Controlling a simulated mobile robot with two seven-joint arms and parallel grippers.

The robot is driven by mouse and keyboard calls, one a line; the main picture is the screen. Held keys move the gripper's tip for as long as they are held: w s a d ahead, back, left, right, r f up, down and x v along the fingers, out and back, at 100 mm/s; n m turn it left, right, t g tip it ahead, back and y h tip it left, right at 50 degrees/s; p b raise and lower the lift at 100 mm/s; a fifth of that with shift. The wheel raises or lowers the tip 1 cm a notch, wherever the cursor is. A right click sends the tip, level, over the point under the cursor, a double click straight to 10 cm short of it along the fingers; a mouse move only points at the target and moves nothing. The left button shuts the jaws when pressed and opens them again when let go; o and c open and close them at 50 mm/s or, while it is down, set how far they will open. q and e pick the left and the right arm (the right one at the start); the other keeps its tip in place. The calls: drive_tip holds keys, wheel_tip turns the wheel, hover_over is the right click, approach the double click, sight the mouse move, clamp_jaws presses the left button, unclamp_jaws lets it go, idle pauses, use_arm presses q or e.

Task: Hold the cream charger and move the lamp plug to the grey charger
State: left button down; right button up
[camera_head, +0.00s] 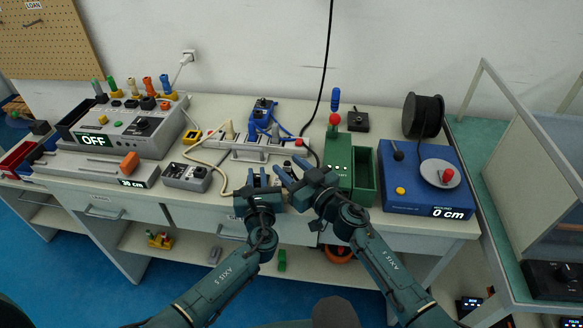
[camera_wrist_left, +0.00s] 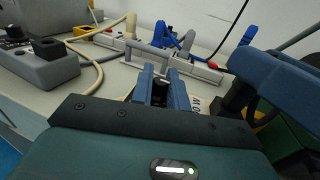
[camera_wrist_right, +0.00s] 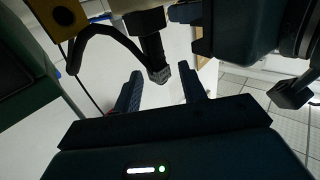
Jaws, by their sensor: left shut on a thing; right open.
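My left gripper (camera_head: 264,182) is shut on a small dark-topped thing (camera_wrist_left: 160,92) at the front of the bench. A pale face marked with a "W" shows beside its fingers in the left wrist view, so it may be a charger; most of it is hidden. My right gripper (camera_head: 289,178) is open just right of the left one. In the right wrist view a dark plug-like piece (camera_wrist_right: 157,70) lies just beyond and between its spread fingers (camera_wrist_right: 158,88), not gripped. A black cable (camera_wrist_right: 105,32) curves beside it. I cannot tell the grey charger apart.
A grey socket box (camera_head: 187,176) stands left. A green box (camera_head: 340,170) stands close right, with a blue unit (camera_head: 425,185) and black spool (camera_head: 423,116) beyond. The control panel (camera_head: 130,127) is at left.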

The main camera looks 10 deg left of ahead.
drive_tip(key=shift+c, duration=0.4)
clamp_jaws()
idle(0.4)
